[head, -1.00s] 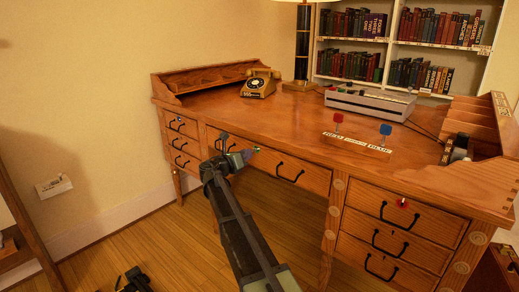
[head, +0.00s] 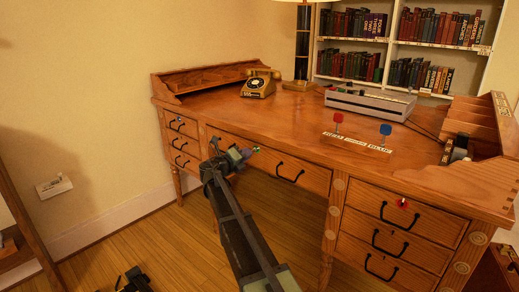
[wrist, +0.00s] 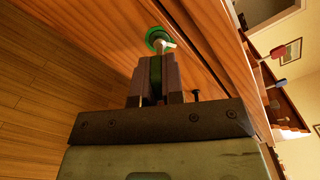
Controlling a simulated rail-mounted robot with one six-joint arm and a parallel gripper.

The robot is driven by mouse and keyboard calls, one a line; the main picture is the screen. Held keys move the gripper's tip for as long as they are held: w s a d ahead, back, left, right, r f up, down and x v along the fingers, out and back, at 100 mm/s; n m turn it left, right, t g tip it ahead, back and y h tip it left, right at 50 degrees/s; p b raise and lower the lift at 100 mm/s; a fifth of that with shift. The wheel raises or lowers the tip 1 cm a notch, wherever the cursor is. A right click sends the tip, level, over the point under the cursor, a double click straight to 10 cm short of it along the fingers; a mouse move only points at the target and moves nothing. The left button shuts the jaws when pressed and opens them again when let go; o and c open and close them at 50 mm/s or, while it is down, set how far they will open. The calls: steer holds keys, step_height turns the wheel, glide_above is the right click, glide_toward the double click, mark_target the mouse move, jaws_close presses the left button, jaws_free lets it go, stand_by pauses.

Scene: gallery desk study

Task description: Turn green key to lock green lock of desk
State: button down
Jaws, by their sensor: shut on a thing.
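The green lock (wrist: 157,38) shows as a green ring on the desk's front in the wrist view. In the head view a small green spot (head: 256,149) shows there, at the wide middle drawer. My gripper (wrist: 158,68) is shut on the green key (wrist: 156,72), whose green head shows between the fingers. A pale metal piece (wrist: 167,45) sits at the ring, just beyond the fingertips. I cannot tell how deep the key is in the lock. In the head view my gripper (head: 244,153) is right at the drawer front.
A red key (head: 337,118) and a blue key (head: 386,130) stand on the desktop (head: 230,118) by a label strip. A red piece (head: 403,203) sits on the right top drawer. A telephone (head: 258,84), lamp and grey machine (head: 370,101) stand farther back. Drawer handles (head: 290,173) stick out nearby.

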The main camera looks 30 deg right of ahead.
stand_by(0.3)
steer(key=c, duration=0.7)
jaws_free()
steer(key=shift+o, duration=0.2)
steer(key=shift+s+a, duration=0.1)
steer(key=shift+a, duration=0.05)
